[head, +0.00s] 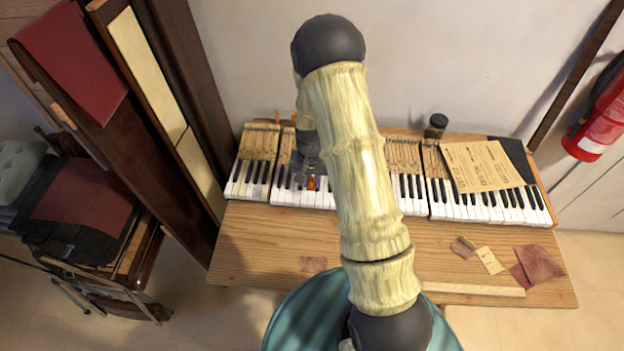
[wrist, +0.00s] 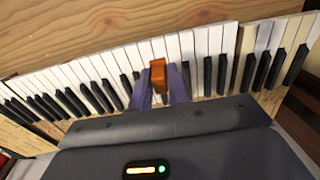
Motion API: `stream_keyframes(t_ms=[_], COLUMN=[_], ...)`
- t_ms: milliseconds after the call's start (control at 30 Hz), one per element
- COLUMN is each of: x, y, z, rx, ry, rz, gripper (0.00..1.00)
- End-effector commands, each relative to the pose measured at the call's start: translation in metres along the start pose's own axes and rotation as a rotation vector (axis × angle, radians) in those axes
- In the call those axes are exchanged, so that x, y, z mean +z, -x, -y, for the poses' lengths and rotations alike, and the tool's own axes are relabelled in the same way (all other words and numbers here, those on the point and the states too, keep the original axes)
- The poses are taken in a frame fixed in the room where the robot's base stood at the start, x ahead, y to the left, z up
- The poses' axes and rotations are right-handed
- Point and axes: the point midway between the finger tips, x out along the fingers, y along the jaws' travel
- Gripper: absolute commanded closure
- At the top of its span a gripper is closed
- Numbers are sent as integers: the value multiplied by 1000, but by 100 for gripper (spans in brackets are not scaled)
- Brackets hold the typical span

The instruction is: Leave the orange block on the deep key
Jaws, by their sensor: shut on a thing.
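The small orange block (wrist: 157,75) is between the fingers of my gripper (wrist: 160,84) in the wrist view, over the row of piano keys (wrist: 110,72). In the head view the orange block (head: 311,183) is a small patch at the left-middle keys (head: 285,193), just below the dark body of my gripper (head: 311,178). The gripper is shut on the block. I cannot tell whether the block touches a key or hangs above it. The deep key cannot be told apart from the others, and my arm hides the middle keys in the head view.
The keys lie on a wooden bench (head: 260,235). A printed sheet (head: 480,166) covers some right-hand keys. A dark jar (head: 436,124) stands behind them. Cloth and paper scraps (head: 538,264) lie at the bench's right front. Upright wooden panels (head: 150,130) stand close on the left.

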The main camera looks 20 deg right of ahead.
Motion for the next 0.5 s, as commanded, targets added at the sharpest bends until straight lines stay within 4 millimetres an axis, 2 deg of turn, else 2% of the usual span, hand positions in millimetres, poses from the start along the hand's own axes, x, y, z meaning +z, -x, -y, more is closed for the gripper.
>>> stream_keyframes(t_ms=[500], x=[0], y=[-36], z=[0], rx=[0], ry=[0], rz=[1], gripper=[100])
